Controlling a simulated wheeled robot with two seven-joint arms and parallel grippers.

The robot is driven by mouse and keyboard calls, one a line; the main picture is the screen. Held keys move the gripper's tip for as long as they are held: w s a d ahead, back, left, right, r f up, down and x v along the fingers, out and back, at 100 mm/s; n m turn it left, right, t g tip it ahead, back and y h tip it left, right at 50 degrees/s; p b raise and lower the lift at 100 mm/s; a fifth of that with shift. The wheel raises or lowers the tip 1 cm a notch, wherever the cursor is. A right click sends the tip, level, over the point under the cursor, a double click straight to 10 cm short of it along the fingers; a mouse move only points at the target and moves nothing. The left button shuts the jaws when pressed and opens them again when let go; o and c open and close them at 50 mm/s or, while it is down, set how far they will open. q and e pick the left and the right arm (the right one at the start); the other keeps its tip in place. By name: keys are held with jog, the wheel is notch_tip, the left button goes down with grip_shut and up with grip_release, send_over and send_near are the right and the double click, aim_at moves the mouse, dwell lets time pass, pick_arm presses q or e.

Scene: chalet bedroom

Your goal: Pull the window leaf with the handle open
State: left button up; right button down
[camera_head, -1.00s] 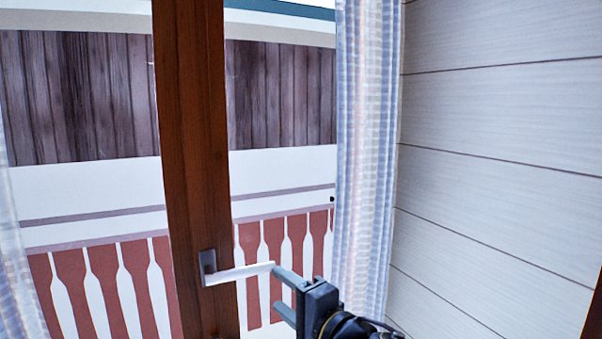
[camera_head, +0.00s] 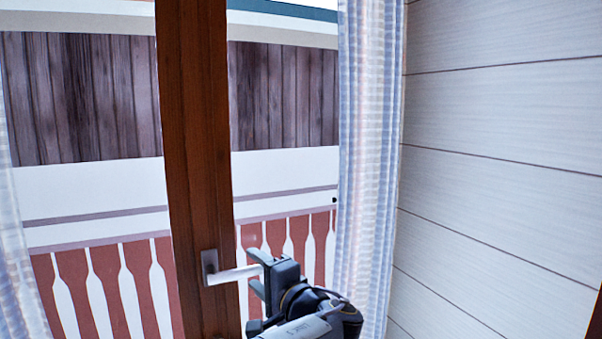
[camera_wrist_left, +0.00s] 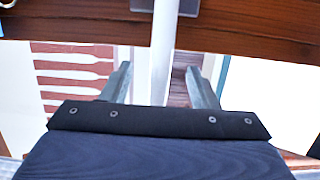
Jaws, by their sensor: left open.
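The window's brown wooden upright (camera_head: 195,130) stands left of centre in the head view, with glass on both sides. A pale lever handle (camera_head: 230,275) sticks out to the right from a grey plate on it, roughly level. My left gripper (camera_head: 253,269) is at the handle's free end, one finger above and one below. In the left wrist view, the handle (camera_wrist_left: 164,45) runs between the two separated fingers of this gripper (camera_wrist_left: 158,70), with gaps visible on both sides. The window looks shut. My right gripper is in neither view.
A pale curtain (camera_head: 365,150) hangs right of the window, close to my left gripper. Another curtain (camera_head: 20,270) hangs at the left edge. A panelled wall (camera_head: 500,150) fills the right. A red and white balcony railing (camera_head: 100,285) shows through the glass.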

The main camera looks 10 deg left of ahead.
pick_arm(q)
jog(key=shift+c, duration=0.3)
jog(key=c, duration=1.1)
jog(key=shift+s+d+n+g+y, duration=0.5)
jog(key=shift+s+d+g, duration=0.1)
jog(key=shift+s+d, duration=0.65)
jog(key=shift+s+d+n+g+y+p, duration=0.2)
jog(key=shift+s+d+n+g, duration=0.1)
jog(key=shift+s+d, duration=0.3)
jog(key=shift+s+d+n+g+y+p, duration=0.2)
jog(key=shift+s+d+g, duration=0.15)
jog(key=shift+d, duration=0.4)
jog(key=shift+s+d+n+g+y+p, duration=0.3)
jog(key=shift+s+d, duration=0.2)
jog(key=shift+d, duration=0.2)
jog(key=shift+s+d+n+g+y+p, duration=0.1)
jog(key=shift+s+d+n+g+p, duration=0.1)
jog(key=shift+s+d+g, duration=0.3)
jog(key=shift+d, duration=0.2)
